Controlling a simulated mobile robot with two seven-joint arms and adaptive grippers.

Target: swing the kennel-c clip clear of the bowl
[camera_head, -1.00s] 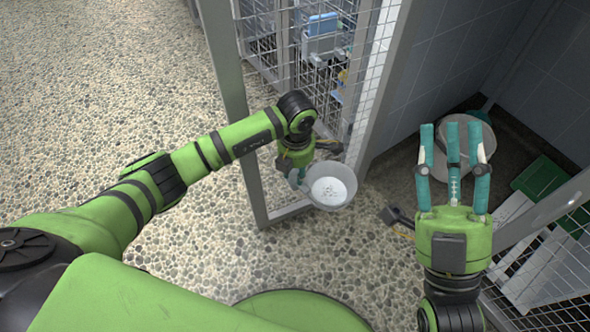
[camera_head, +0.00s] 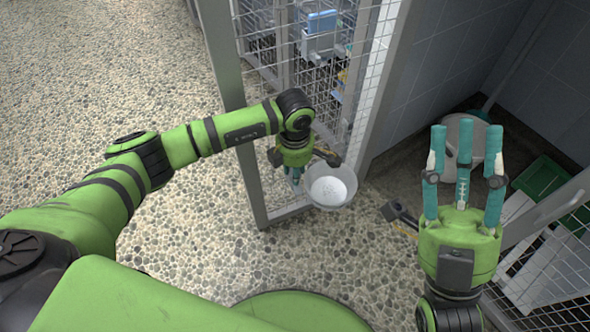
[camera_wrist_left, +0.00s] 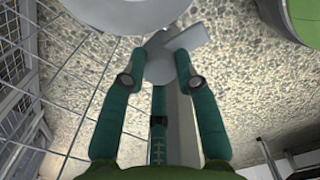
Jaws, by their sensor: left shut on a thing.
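The bowl (camera_head: 330,190) is grey with a pale inside, at the foot of the mesh kennel door in the head view; its rim fills the top of the left wrist view (camera_wrist_left: 130,10). My left gripper (camera_head: 293,178) is beside the bowl's left side, by the door frame. In the left wrist view its teal fingers are shut on a light grey metal piece, seemingly the kennel-c clip (camera_wrist_left: 190,38), close by the bowl. I cannot tell whether clip and bowl touch. My right gripper (camera_head: 465,145) is open and empty, fingers apart, at the right.
The metal door frame (camera_head: 235,100) stands beside my left forearm, with mesh (camera_head: 360,60) behind. At the right are a pale bucket (camera_head: 480,130), a green item (camera_head: 545,180), white panels (camera_head: 545,265) and another mesh gate (camera_head: 575,220). Pebbled floor (camera_head: 90,70) is open at left.

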